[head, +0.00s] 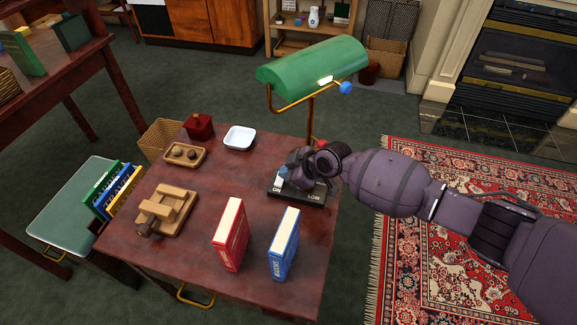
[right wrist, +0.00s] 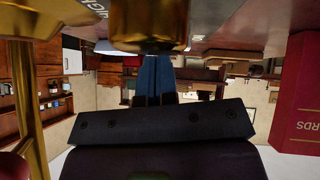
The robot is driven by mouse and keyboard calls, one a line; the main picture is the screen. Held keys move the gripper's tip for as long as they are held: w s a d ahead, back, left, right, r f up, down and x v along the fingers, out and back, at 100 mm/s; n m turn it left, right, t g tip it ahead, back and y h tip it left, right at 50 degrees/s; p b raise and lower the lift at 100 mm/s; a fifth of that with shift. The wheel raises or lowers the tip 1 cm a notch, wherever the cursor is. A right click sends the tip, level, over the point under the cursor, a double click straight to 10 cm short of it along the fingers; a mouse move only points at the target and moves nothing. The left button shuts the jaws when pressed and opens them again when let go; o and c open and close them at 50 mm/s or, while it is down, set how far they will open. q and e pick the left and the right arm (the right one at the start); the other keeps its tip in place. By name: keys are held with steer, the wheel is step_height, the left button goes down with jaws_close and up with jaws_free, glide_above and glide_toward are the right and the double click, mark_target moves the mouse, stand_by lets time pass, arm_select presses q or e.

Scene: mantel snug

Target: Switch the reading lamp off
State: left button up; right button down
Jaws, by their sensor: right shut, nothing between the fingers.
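A blue knob (head: 346,88) is at the shade's right end. A small pale bright patch shows on the shade's front. My right gripper (head: 281,178) is low over the base, by the ON mark; its hand hides part of the base. In the right wrist view its blue fingers (right wrist: 154,78) are together and empty, close to a brass part (right wrist: 148,28). Contact is unclear. My left gripper is out of view.
A red book (head: 230,235) and a blue book (head: 284,244) stand in front of the base. A white dish (head: 239,137), a wooden tray (head: 185,155), a red box (head: 199,126) and a wooden block piece (head: 166,210) sit further left. Patterned rug lies right.

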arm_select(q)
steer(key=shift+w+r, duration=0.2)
arm_select(e)
steer(key=shift+f, duration=0.15)
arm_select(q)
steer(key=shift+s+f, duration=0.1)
